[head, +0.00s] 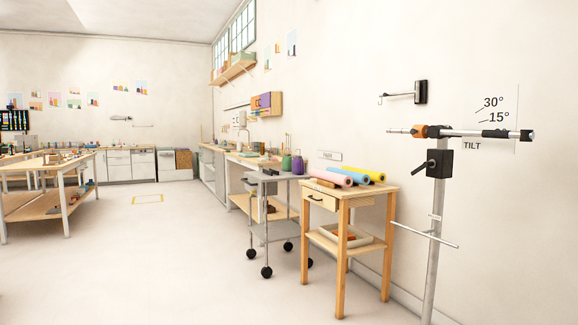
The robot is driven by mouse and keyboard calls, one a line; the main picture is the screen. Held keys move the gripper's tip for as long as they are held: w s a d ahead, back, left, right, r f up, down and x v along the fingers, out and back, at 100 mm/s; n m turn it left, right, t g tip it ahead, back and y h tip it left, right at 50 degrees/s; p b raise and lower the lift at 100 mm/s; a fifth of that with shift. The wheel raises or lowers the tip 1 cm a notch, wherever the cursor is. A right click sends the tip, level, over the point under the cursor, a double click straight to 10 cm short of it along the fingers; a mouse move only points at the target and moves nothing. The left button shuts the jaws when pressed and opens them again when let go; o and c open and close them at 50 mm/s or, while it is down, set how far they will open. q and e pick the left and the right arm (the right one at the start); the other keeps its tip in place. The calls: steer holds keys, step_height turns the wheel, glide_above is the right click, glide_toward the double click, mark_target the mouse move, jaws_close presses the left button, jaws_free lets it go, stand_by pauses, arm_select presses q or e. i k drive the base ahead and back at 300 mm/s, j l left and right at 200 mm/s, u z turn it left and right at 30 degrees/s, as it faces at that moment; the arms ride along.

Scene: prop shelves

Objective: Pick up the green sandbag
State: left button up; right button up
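A small green object (286,162) stands upright on the top of a grey wheeled cart (266,178) near the middle of the head view. It is too small to tell for certain whether it is the green sandbag. A purple object (298,165) of similar size stands just to its right on the same top. No other clearly green bag shows. Neither of my grippers is in the head view.
A wooden side table (342,215) with rolled coloured sheets stands right of the cart. A metal stand (435,230) with a crossbar is at the near right. A workbench (65,162) is at the left. The floor (150,260) in front is clear.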

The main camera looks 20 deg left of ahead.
mark_target(287, 160)
steer(key=i+j+u, duration=0.4)
steer(key=j, duration=0.2)
steer(key=i+j+u, duration=0.7)
steer(key=i+u, duration=0.15)
steer(key=i, duration=0.15)
steer(key=i+j+u, duration=0.1)
steer(key=i+u, duration=0.35)
steer(key=i, duration=0.65)
steer(key=i+j+z, duration=0.15)
steer(key=i, duration=1.1)
steer(key=i+j+z, duration=0.1)
steer(key=i+z, duration=0.35)
steer(key=i+j+z, duration=0.2)
steer(key=z, duration=0.25)
steer(key=i+j+z, duration=0.3)
steer(key=z, duration=0.15)
steer(key=i+j+z, duration=0.2)
steer(key=j+z, duration=0.3)
steer(key=i+j+z, duration=0.15)
steer(key=j+z, duration=0.3)
